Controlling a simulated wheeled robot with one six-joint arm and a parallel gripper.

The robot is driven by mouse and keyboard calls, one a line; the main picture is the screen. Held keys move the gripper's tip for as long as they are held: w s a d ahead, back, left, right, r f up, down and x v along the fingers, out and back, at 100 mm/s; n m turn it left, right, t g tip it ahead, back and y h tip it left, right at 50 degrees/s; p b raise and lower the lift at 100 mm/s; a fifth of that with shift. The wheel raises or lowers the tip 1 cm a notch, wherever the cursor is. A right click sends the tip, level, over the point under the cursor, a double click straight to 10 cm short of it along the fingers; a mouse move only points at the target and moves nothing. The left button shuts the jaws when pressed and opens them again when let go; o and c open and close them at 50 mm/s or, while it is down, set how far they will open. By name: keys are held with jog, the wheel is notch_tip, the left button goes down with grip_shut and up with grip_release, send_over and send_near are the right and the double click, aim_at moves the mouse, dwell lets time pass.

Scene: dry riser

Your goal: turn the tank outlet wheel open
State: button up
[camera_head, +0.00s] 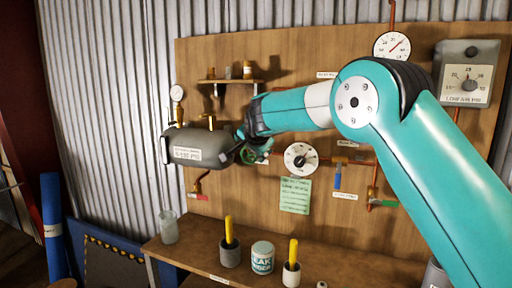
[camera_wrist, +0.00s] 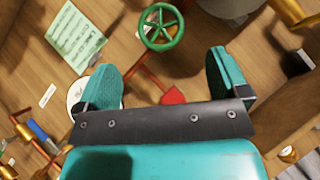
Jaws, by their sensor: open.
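The tank outlet wheel is a small green spoked handwheel (camera_wrist: 162,27) at the top middle of the wrist view, on a copper-coloured pipe. In the head view it shows as a green bit (camera_head: 247,156) at the right end of the grey tank (camera_head: 190,150), partly hidden by my gripper. The wheel appears beyond the fingertips, and no contact shows. In the head view, my arm's end is beside the tank.
A dial gauge (camera_head: 300,158), a green note (camera_head: 295,195) and a blue lever (camera_head: 338,177) are on the board right of the wheel. A red piece (camera_wrist: 173,96) shows between the fingers. A bench (camera_head: 330,265) below holds cups and a jar.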

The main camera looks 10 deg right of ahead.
jog(key=b+v, duration=0.2)
jog(key=v, duration=0.6)
jog(key=shift+s, duration=0.1)
